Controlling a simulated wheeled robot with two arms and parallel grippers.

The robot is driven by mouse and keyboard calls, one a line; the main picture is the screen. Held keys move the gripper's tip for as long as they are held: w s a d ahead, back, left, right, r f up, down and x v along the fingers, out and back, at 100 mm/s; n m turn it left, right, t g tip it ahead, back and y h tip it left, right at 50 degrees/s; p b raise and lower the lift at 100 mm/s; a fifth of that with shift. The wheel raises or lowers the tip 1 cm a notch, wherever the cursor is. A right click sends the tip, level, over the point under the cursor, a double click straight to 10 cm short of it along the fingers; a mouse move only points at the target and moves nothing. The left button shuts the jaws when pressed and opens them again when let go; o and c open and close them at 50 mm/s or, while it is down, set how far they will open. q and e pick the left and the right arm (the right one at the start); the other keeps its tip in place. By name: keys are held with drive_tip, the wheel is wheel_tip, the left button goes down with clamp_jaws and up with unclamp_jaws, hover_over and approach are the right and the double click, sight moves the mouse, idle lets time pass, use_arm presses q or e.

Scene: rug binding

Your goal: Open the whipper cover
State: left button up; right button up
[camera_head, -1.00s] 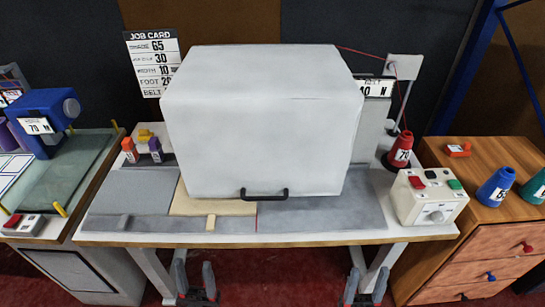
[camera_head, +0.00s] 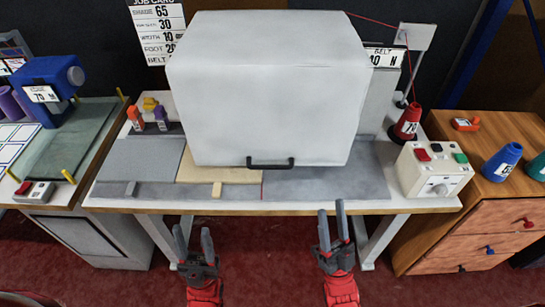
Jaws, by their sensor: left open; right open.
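The whipper cover (camera_head: 270,95) is a large light-grey box standing on the middle of the work table, closed down to the tabletop. Its black handle (camera_head: 271,162) is on the lower front edge. Whatever is under the cover is hidden. My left gripper (camera_head: 193,240) is open and empty, in front of the table edge, below and left of the handle. My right gripper (camera_head: 332,222) is open and empty, in front of the table edge, below and right of the handle. Neither touches the cover.
A control box (camera_head: 433,170) with red and green buttons and a red thread cone (camera_head: 407,122) stand right of the cover. A wooden drawer cabinet (camera_head: 480,220) is at right. A blue machine (camera_head: 45,88) is on the left bench. The table's front strip (camera_head: 325,185) is clear.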

drive_tip(key=w+a+f+m+g, duration=0.4)
drive_tip(key=w+f+m+g, duration=0.1)
drive_tip(key=f+m, duration=0.1)
drive_tip(key=m+g+h, duration=0.3)
drive_tip(key=m+g, duration=0.1)
drive_tip(key=m, duration=0.3)
approach(270, 166)
drive_tip(key=p+x, duration=0.1)
drive_tip(key=x, duration=0.2)
drive_tip(key=p+x, duration=0.1)
drive_tip(key=x, duration=0.2)
drive_tip(key=p+x, duration=0.1)
drive_tip(key=x, duration=0.3)
drive_tip(key=shift+w+f, duration=0.15)
drive_tip(key=shift+f, duration=0.2)
clamp_jaws()
